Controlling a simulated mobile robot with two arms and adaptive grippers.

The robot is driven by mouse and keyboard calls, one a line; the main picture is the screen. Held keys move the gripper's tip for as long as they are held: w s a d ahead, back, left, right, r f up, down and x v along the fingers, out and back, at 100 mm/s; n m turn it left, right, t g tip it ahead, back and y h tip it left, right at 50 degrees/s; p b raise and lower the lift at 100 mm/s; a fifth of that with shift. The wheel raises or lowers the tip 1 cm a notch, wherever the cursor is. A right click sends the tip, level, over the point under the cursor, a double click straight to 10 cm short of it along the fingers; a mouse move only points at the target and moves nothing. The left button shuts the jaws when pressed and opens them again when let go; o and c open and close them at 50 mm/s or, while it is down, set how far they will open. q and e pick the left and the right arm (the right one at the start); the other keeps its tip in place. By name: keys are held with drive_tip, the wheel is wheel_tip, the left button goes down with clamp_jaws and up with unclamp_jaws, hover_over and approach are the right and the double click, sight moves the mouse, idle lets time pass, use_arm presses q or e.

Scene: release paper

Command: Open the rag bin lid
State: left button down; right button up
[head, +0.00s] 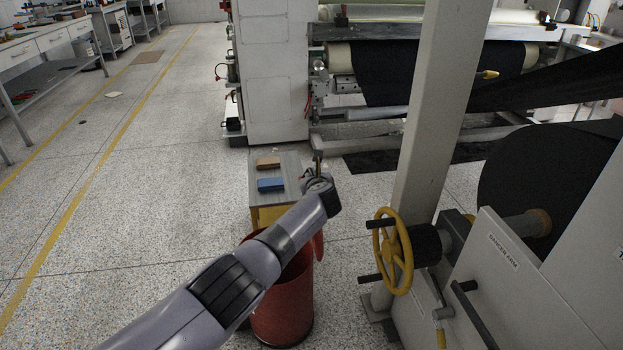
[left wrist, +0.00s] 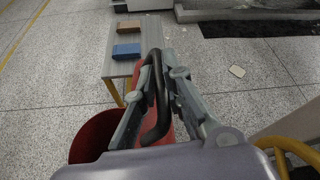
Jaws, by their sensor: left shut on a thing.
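The red rag bin (head: 283,312) stands on the floor beyond my left arm, and part of its opening shows in head view. Its round wall also shows in the left wrist view (left wrist: 88,138). The red lid (head: 318,246) stands tilted up at the bin's right side, mostly hidden by my arm. In the left wrist view, a black curved handle (left wrist: 160,98) lies between the fingers of my left gripper (left wrist: 160,78), with the red lid behind it. My left gripper is shut on this handle. My right gripper is not in view.
A small grey table (head: 289,163) with a brown block (head: 268,163) and a blue block (head: 271,185) stands just behind the bin. A yellow handwheel (head: 393,252) and a white post (head: 432,110) are close on the right.

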use_arm(q)
drive_tip(key=shift+f, duration=0.1)
drive_tip(key=c, duration=1.7)
unclamp_jaws()
drive_tip(key=shift+s+d+r, duration=0.2)
drive_tip(key=shift+s+r, duration=0.05)
drive_tip(key=shift+s, duration=0.3)
drive_tip(key=shift+v, duration=5.4)
drive_tip(key=shift+a, duration=0.15)
